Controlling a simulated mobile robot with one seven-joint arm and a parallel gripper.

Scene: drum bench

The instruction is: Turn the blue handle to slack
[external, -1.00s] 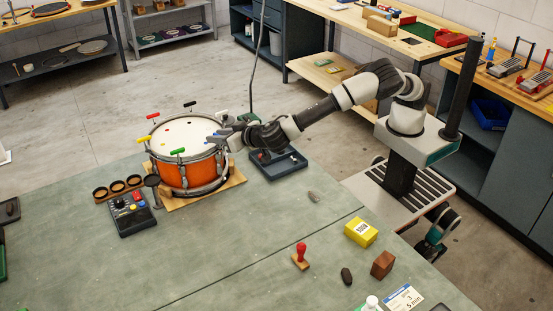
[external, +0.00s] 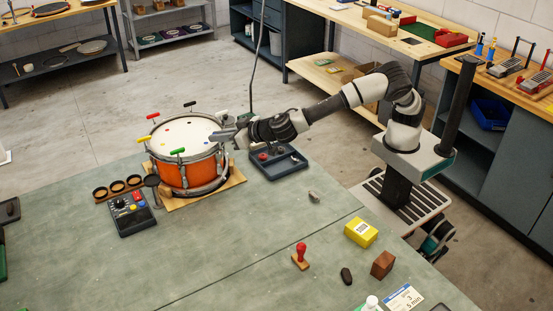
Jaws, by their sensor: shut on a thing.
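An orange drum (external: 184,175) with a white head stands on a wooden board on the green bench. T-shaped handles stand around its rim: red (external: 153,116), yellow (external: 144,138), green (external: 177,151) and black (external: 190,104). My gripper (external: 220,136) is at the right side of the rim, reaching in from the right. It is shut at the blue handle's place, and its fingers hide the blue handle almost wholly. The handle's turn angle cannot be seen.
A dark tray (external: 279,166) with small parts lies right of the drum, below my arm. A control box (external: 132,213) with coloured buttons and a row of round cups (external: 118,186) lie to the left. The bench's middle is largely clear.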

